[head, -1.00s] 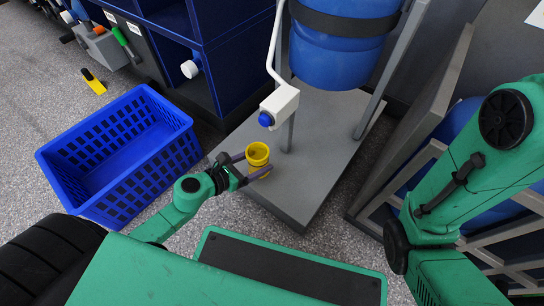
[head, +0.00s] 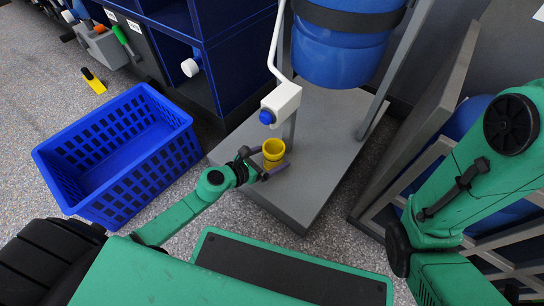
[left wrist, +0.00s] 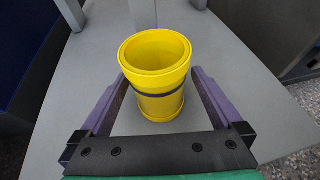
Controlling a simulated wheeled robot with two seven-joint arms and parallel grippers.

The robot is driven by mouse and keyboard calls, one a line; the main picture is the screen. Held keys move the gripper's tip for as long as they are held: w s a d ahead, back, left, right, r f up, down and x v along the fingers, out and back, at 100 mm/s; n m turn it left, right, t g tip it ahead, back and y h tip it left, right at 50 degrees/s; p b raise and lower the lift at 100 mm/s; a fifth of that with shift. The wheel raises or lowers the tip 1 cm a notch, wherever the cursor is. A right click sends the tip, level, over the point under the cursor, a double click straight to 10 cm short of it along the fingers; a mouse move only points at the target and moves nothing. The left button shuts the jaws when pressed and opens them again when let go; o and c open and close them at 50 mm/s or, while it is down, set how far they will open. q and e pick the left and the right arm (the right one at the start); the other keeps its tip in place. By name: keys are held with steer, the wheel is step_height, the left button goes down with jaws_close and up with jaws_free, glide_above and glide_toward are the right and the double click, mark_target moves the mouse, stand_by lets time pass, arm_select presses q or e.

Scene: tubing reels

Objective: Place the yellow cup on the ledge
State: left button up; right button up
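The yellow cup (head: 274,152) is upright over the grey ledge (head: 310,196), near its front left edge and below the white tap. My left gripper (head: 268,164) has one finger on each side of the cup. In the left wrist view the cup (left wrist: 157,85), with a dark band around it, sits between the purple fingers (left wrist: 158,88), which appear to touch its sides. I cannot tell whether its base touches the ledge. My right arm shows at the right, but its gripper is out of view.
The white tap (head: 281,104) with a blue knob hangs just above the cup. A blue barrel (head: 340,55) stands behind it. A blue crate (head: 115,155) is on the floor at left. The ledge is bare to the right of the cup.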

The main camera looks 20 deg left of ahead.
arm_select(q)
steer(key=shift+r, duration=0.15)
steer(key=p+v, duration=0.2)
steer(key=v, duration=1)
